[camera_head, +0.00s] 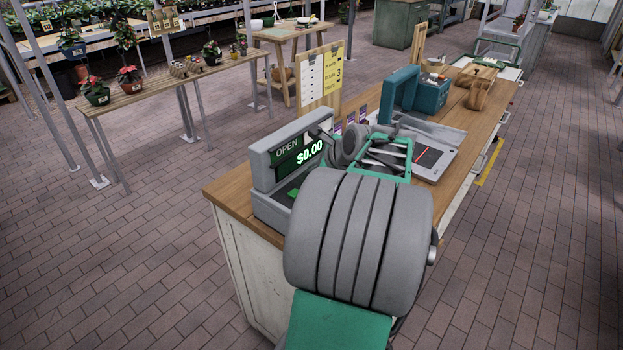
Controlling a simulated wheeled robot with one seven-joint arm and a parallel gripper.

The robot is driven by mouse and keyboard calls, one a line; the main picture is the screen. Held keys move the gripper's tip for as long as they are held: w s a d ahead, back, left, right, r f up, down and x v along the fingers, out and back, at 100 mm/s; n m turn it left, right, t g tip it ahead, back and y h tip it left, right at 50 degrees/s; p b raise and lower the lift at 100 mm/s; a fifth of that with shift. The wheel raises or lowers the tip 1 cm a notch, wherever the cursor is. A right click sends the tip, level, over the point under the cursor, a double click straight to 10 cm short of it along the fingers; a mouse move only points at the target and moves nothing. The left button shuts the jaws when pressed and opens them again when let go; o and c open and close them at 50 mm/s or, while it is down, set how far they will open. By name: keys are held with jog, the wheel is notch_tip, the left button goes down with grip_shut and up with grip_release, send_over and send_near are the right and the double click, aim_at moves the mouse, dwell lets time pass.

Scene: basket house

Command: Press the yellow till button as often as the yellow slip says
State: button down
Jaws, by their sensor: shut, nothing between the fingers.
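The till (262,163) stands at the near left end of the counter. I cannot see the yellow button; my arm covers much of the till's front. The yellow slip (334,68) is on an upright wooden board behind the till. A bold 3 shows on it, among lines of print too small to read. My gripper (321,134) is shut and empty, small and partly hidden beyond my arm. It is close to the right side of the till's screen; I cannot tell whether it touches anything.
The wooden counter (232,192) runs away to the upper right. A teal item (430,96), a grey flat device with a red line (437,157) and wooden containers (478,93) stand farther along it. Plant tables (160,88) are at left. The brick floor around is clear.

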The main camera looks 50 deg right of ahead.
jog(key=shift+f, duration=0.5)
dwell(0.7)
jog(key=shift+r+p, duration=0.9)
jog(key=shift+p, duration=0.1)
notch_tip(320, 180, up, 5)
jog(key=p, duration=0.5)
jog(key=shift+r, duration=0.1)
dwell(2.0)
